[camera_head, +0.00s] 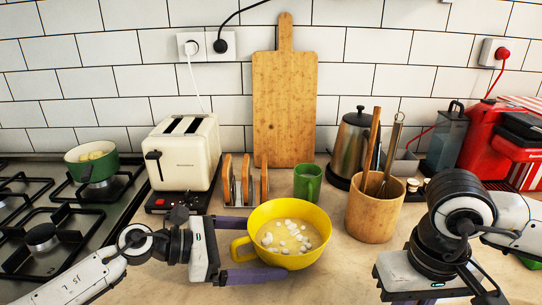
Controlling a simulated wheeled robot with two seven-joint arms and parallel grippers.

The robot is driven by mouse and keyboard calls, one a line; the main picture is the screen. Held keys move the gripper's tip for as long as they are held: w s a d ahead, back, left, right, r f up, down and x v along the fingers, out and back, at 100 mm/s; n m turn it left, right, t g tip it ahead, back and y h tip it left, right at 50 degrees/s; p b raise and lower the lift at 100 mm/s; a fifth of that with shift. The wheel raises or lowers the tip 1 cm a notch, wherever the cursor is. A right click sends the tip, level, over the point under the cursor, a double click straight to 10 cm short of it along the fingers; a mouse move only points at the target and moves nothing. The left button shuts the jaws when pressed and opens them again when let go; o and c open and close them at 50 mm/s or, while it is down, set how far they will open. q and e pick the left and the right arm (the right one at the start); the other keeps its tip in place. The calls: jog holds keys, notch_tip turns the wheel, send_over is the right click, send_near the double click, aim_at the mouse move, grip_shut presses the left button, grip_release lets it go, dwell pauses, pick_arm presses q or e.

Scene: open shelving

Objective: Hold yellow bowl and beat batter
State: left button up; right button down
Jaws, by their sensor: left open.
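The yellow bowl (322,238) stands on the counter at the middle front, with pale batter (268,240) and white lumps inside. Its handle (238,249) points left. My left gripper (262,248) is open, its purple fingers on the far and near sides of the handle, reaching toward the bowl; I cannot tell whether they touch it. A whisk (391,150) stands upright in a wooden holder (371,218) to the bowl's right, its lower end hidden. My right gripper (430,275) is at the lower right, its fingertips cut off by the frame.
A green mug (307,182) stands behind the bowl. A toast rack (244,187), toaster (184,152), cutting board (284,100) and kettle (352,145) line the back. A stove with a green pot (92,163) is left. A red machine (480,140) is right. Counter between bowl and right gripper is clear.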

pick_arm(q)
jog(key=shift+w+d+f, duration=0.1)
jog(key=shift+d, duration=0.3)
pick_arm(e)
jog(key=shift+f, duration=0.1)
pick_arm(q)
jog(key=c, duration=1.5)
pick_arm(e)
jog(key=c, duration=2.4)
grip_release()
grip_shut()
